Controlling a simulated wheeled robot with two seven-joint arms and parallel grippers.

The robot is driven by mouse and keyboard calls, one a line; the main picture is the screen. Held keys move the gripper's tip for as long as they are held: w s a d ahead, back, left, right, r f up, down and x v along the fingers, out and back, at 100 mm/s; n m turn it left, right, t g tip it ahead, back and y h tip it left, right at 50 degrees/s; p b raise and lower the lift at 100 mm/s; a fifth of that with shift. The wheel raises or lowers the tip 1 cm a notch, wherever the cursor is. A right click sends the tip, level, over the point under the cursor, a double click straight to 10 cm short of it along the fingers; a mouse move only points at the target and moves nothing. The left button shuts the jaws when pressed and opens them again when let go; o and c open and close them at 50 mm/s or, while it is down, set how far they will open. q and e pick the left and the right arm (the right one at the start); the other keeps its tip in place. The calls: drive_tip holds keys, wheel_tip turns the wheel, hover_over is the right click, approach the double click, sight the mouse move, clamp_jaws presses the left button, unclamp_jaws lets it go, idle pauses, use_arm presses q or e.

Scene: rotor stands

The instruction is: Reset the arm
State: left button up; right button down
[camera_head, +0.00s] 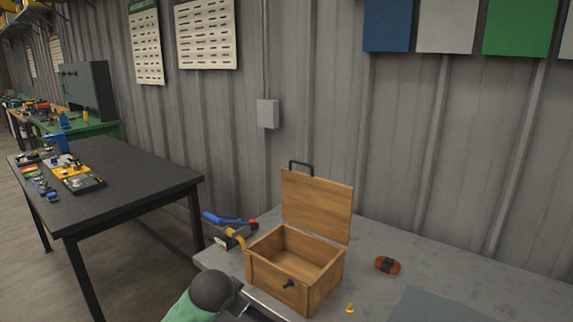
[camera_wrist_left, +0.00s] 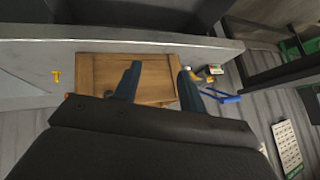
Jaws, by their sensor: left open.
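My left gripper (camera_wrist_left: 157,84) shows in the wrist view with its two dark fingers apart and nothing between them. The wooden box (camera_head: 293,271) stands on the grey table in the head view, with its hinged lid (camera_head: 317,206) raised. The box's inside looks empty where I can see it. In the wrist view, wood (camera_wrist_left: 100,72) lies beyond the fingers; I cannot tell whether they touch it. In the head view my left arm comes in at the bottom, in front of the box's left side, and its fingertips are not clearly seen. My right gripper is not in view.
A red-brown roll with a dark band (camera_head: 387,265) and a small yellow piece (camera_head: 350,308) lie right of the box. A blue-handled tool (camera_head: 222,219) lies at its left. A black table (camera_head: 130,185) with several parts stands at left. The grey table (camera_head: 480,285) has free room at right.

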use_arm(q)
drive_tip(key=s+f+n+g, duration=0.1)
drive_tip(key=s+f, duration=0.5)
drive_tip(key=s, duration=0.6)
drive_tip(key=s+f+n+g+p, duration=0.1)
drive_tip(key=s+f+n+g, duration=0.1)
drive_tip(key=s+f, duration=0.5)
drive_tip(key=s+f+n+g, duration=0.1)
drive_tip(key=s+f, duration=0.6)
drive_tip(key=s, duration=1.2)
drive_tip(key=shift+s+a+f+n+g+h, duration=0.2)
drive_tip(key=shift+f+n+g+h, duration=0.15)
drive_tip(key=shift+g, duration=0.55)
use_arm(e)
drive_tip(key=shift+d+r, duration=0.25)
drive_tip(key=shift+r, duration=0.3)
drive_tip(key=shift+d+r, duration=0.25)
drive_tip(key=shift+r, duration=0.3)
use_arm(q)
drive_tip(key=shift+p, duration=0.3)
drive_tip(key=shift+r, duration=0.1)
drive_tip(key=shift+c, duration=0.3)
